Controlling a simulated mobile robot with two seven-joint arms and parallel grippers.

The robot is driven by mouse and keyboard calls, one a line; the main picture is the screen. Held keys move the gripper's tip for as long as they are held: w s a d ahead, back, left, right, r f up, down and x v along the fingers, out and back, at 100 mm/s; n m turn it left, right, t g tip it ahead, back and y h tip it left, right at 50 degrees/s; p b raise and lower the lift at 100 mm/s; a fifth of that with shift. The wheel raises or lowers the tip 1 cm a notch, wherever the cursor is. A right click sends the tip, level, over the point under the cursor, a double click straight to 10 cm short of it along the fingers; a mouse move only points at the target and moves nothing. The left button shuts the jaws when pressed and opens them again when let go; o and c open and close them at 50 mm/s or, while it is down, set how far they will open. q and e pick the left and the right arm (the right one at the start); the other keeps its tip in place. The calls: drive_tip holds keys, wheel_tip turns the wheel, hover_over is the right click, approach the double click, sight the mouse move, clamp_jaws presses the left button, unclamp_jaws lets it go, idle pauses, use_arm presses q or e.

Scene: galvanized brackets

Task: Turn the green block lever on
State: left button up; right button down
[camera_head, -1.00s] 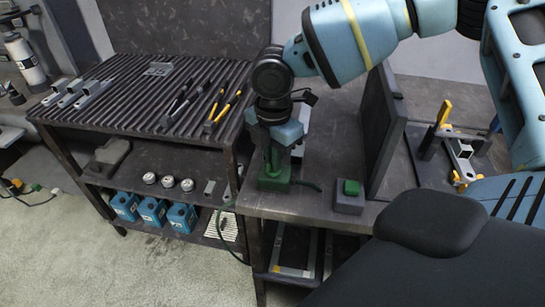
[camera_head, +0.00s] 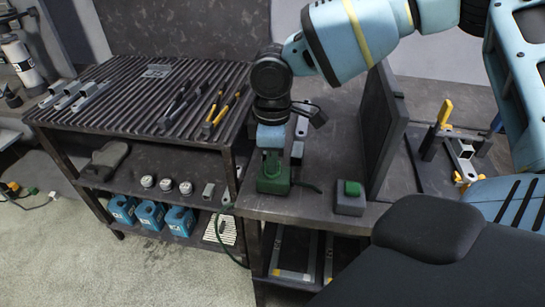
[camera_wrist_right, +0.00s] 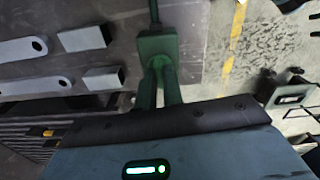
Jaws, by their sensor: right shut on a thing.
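The green block (camera_head: 272,180) stands on the bench near its front left edge, with a dark green cable beside it. In the right wrist view the block (camera_wrist_right: 157,45) has a cable at its top and green upright parts running toward my gripper. My right gripper (camera_head: 271,153) points down right above the block. It is shut on the block's lever. The jaws largely hide the lever, so I cannot tell its exact angle. My left gripper is not in view.
A grey box with a green button (camera_head: 351,188) sits to the right, before a dark upright panel (camera_head: 378,125). Grey metal brackets (camera_wrist_right: 82,38) lie beside the block in the wrist view. A ribbed table (camera_head: 125,100) with pliers stands at left.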

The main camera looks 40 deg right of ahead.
drive_tip(key=shift+m, duration=0.6)
drive_tip(key=c, duration=1.5)
unclamp_jaws()
wheel_tip(320, 180, up, 7)
drive_tip(key=shift+r, duration=0.45)
